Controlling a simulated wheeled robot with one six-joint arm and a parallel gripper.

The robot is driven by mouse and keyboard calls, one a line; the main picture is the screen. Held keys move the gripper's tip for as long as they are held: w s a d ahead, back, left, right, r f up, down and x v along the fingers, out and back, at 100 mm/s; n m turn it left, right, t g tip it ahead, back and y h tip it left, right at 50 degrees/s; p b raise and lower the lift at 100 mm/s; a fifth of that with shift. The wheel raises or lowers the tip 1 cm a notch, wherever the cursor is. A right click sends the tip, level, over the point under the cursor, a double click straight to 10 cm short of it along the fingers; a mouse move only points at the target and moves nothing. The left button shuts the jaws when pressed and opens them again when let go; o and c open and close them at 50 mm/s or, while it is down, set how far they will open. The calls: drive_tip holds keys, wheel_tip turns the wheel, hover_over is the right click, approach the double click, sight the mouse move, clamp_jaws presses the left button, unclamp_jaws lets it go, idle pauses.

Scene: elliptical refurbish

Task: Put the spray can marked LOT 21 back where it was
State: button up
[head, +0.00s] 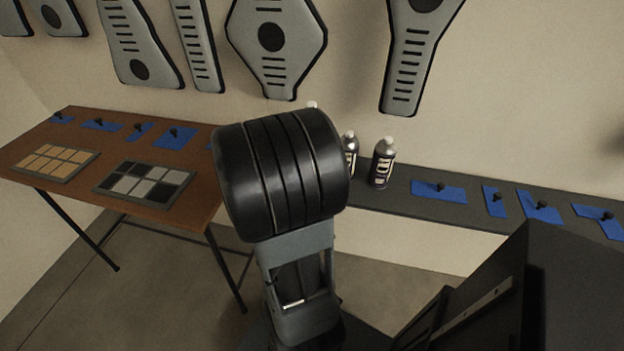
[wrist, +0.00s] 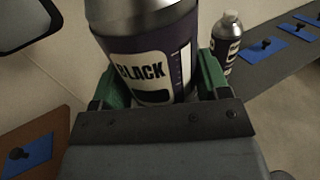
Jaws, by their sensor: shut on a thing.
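In the wrist view my gripper (wrist: 160,82) has its green fingers on both sides of a spray can (wrist: 150,60) with a dark purple body, silver shoulder and a label reading BLACK. I cannot read a lot number on it. In the head view my arm hides the gripper. Two similar cans stand upright on the dark shelf (head: 400,204): one (head: 382,163) in full view and one (head: 350,150) partly behind my arm. A pale cap (head: 312,104) shows above my arm; I cannot tell whose it is. The wrist view shows one standing can (wrist: 226,43) right of my gripper.
Blue pads (head: 438,191) with dark knobs lie along the shelf to the right. A brown table (head: 84,174) at left holds a tan-square panel (head: 55,161), a grey-and-black-square panel (head: 143,181) and more blue pads. Grey panels (head: 275,40) hang on the wall.

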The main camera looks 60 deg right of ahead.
drive_tip(key=s+d+m+g+b, duration=0.1)
drive_tip(key=s+d+m+g, duration=0.15)
drive_tip(key=s, duration=0.25)
drive_tip(key=shift+g+y, duration=0.3)
drive_tip(key=shift+g, duration=0.15)
drive_tip(key=shift+w+d+f+b, duration=0.45)
drive_tip(key=shift+w+d+f, duration=0.75)
drive_tip(key=shift+w+f, duration=0.85)
drive_tip(key=shift+w+d+f+b, duration=0.45)
drive_tip(key=shift+w+d+f, duration=0.9)
drive_tip(key=shift+f, duration=1.1)
drive_tip(key=shift+w+d+f+b, duration=0.45)
drive_tip(key=shift+w+d+f, duration=0.6)
drive_tip(key=shift+w+f, duration=1.05)
drive_tip(key=shift+s+f, duration=0.15)
drive_tip(key=shift+f, duration=0.15)
drive_tip(key=o, duration=1.4)
